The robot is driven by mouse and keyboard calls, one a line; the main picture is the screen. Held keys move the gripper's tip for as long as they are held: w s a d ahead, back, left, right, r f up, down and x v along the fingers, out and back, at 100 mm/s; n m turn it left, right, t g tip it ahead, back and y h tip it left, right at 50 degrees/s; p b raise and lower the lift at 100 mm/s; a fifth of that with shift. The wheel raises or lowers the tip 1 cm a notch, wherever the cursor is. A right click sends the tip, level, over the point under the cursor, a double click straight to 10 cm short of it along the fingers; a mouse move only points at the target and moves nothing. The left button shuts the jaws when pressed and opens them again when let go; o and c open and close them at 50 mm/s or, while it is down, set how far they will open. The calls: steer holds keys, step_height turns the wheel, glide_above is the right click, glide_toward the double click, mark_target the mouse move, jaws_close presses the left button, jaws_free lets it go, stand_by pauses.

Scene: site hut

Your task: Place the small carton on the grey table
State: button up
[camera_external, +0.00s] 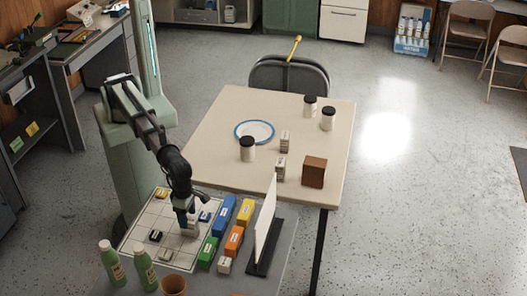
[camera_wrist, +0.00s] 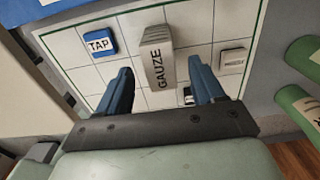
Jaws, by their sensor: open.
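A small white carton marked GAUZE (camera_wrist: 157,66) stands on a white gridded board (camera_wrist: 75,47), between my gripper's fingers (camera_wrist: 163,82) in the wrist view. The fingers are open, with a visible gap on both sides of the carton. In the external view my gripper (camera_external: 187,222) is low over the gridded board (camera_external: 139,229), and the carton is mostly hidden by it. The board lies on the grey table (camera_external: 207,284) in front.
Blue (camera_external: 222,215), green (camera_external: 208,251), orange (camera_external: 234,241) and yellow (camera_external: 245,211) boxes stand right of the board. An upright white panel (camera_external: 266,222) stands beyond them. Green bottles (camera_external: 112,263) and a brown cup (camera_external: 174,285) are at the front. A TAP block (camera_wrist: 100,43) sits near the carton.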

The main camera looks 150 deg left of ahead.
steer(key=shift+r, duration=3.55)
